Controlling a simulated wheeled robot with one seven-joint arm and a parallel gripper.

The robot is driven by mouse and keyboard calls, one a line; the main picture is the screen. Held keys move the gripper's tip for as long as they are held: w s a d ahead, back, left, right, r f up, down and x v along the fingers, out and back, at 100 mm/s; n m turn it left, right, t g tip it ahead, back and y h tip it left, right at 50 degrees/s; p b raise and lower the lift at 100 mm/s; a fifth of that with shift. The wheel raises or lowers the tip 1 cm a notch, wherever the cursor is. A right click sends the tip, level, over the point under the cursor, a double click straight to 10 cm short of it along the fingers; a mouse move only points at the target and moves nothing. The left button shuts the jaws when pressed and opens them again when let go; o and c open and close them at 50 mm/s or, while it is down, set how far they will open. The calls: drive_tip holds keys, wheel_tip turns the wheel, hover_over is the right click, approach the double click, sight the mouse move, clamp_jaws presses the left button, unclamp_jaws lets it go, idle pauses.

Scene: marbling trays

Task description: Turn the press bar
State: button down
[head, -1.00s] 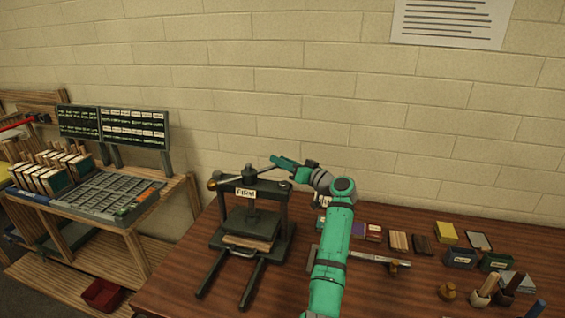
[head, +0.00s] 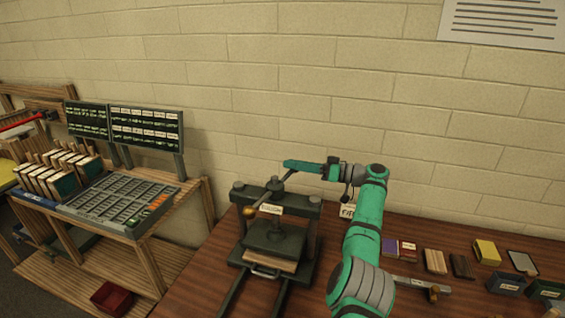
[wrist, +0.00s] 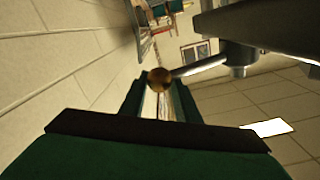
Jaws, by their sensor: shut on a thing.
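The dark press (head: 274,237) stands on the brown table. Its press bar (head: 265,194) crosses the top of the screw at a slant, with one brass ball end at the front left. My gripper (head: 287,164) is at the bar's far end, behind the press top. In the wrist view the gripper (wrist: 159,97) is shut on the bar's ball end (wrist: 159,79), which shows between the fingertips. The bar (wrist: 200,67) runs from there to the screw hub on the right. A pale block lies under the press plate.
A wooden rack with a type tray (head: 118,205) and dark boards stands at the left. Several small blocks and boxes, including a yellow block (head: 487,251), lie on the table at the right. A block wall (head: 330,80) rises behind the press.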

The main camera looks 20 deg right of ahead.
drive_tip(key=shift+w+a+f+g, duration=0.1)
drive_tip(key=shift+a+f+g, duration=0.2)
drive_tip(key=shift+f, duration=0.35)
drive_tip(key=shift+a, duration=0.15)
drive_tip(key=c, duration=1.3)
unclamp_jaws()
drive_tip(key=shift+a, duration=0.25)
drive_tip(key=shift+o, duration=0.2)
drive_tip(key=shift+s+d+r, duration=0.2)
drive_tip(key=shift+s+d, duration=0.05)
drive_tip(key=shift+d, duration=0.2)
drive_tip(key=shift+w+d+r, duration=0.1)
drive_tip(key=shift+r, duration=0.1)
drive_tip(key=v, duration=0.7)
drive_tip(key=shift+o, duration=0.4)
drive_tip(key=shift+f, duration=0.15)
